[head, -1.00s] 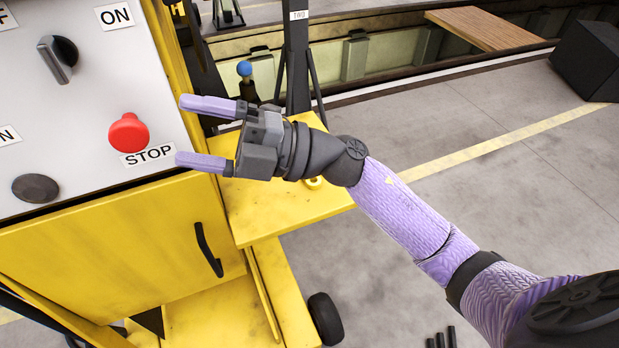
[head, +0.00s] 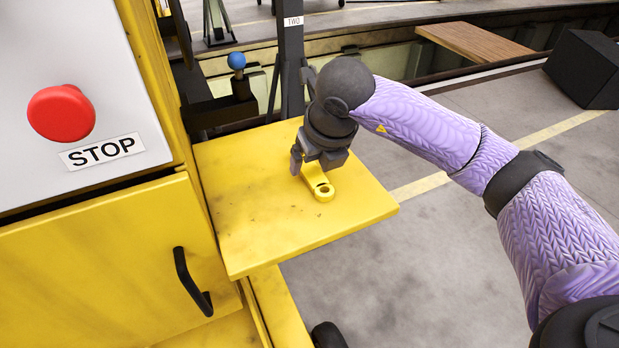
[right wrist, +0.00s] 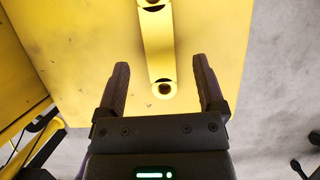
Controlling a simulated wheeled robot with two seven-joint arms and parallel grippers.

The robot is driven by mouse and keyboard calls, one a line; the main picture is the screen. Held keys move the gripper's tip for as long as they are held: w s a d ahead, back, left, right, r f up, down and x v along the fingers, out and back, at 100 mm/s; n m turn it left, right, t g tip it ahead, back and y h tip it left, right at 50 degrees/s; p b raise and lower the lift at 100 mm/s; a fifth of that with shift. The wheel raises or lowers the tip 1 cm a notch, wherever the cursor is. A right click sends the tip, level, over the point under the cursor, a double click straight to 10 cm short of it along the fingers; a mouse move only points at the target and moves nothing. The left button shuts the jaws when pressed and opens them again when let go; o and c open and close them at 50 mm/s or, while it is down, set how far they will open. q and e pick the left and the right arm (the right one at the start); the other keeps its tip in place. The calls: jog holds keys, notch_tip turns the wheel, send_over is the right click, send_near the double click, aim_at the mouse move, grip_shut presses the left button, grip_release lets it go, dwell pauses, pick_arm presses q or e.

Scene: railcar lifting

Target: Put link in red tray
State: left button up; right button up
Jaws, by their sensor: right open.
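The link is a yellow bar with round holed ends (head: 321,186), lying on a yellow side shelf (head: 300,230) of the yellow cabinet. In the right wrist view the link (right wrist: 157,45) runs up from between the fingers and past the top edge. My right gripper (head: 309,172) is above the link in the head view and hides part of it. In the right wrist view its two fingers (right wrist: 163,80) are apart, one on each side of the link's near end, with gaps on both sides. The red tray is not in view. My left gripper is not in view.
The cabinet's grey panel with a red STOP button (head: 61,113) stands left of the shelf. A black door handle (head: 191,283) juts out below. A dark post (head: 290,60) and a blue-knobbed lever (head: 236,61) stand behind the shelf.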

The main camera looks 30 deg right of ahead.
aim_at(312, 171)
jog(key=x, duration=0.3)
jog(key=shift+b, duration=0.4)
jog(key=shift+s+r, duration=0.1)
jog(key=shift+r, duration=0.05)
jog(key=shift+c, duration=0.3)
grip_shut()
